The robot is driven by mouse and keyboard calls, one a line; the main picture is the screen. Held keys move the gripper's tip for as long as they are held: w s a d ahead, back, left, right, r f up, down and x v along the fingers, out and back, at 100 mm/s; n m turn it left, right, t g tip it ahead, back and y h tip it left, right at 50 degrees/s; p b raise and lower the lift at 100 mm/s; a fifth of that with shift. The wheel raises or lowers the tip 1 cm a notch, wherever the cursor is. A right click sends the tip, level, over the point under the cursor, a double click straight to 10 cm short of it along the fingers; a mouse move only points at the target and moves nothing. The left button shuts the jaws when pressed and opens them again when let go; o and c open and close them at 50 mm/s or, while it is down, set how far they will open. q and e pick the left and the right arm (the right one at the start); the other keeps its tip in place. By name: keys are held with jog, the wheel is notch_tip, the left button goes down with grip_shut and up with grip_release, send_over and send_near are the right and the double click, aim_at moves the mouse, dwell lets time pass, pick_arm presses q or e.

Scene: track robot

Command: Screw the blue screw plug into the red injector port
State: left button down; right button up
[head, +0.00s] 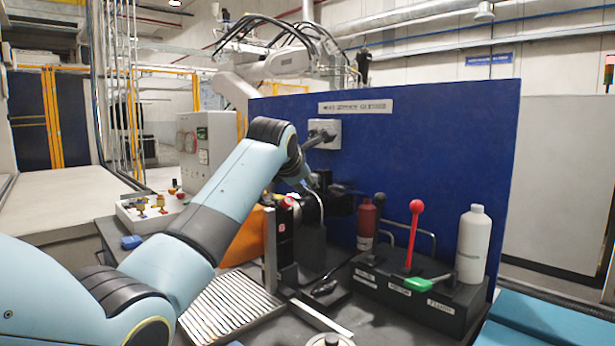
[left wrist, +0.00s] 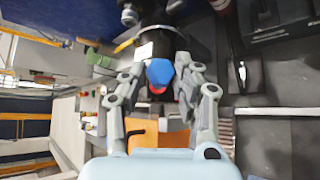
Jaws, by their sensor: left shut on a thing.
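The blue screw plug (left wrist: 160,72) shows in the left wrist view between the fingers of my left gripper (left wrist: 162,76), which is shut on it. The red injector port (left wrist: 156,89) shows as a small red edge right beside the plug. I cannot tell how deep the plug sits in it. In the head view my left arm reaches to the dark injector unit with a red part (head: 287,203), in front of the blue panel. The plug and fingertips are mostly hidden there by my wrist. My right gripper is in neither view.
The blue panel (head: 440,150) rises behind. A ribbed metal plate (head: 228,303) lies at the front.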

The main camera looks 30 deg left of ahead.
pick_arm(q)
jog(key=shift+w+a+f+b, duration=0.25)
jog(key=shift+a+f, duration=0.35)
jog(key=shift+w+a+f+b, duration=0.2)
jog(key=shift+a+f+b, duration=0.05)
jog(key=shift+a+f, duration=0.3)
jog(key=shift+p, duration=0.45)
jog(key=shift+p, duration=0.5)
dwell(0.8)
jog(key=shift+w+a+f, duration=0.2)
jog(key=shift+a+f, duration=0.5)
jog(key=shift+f, duration=0.05)
dwell(0.7)
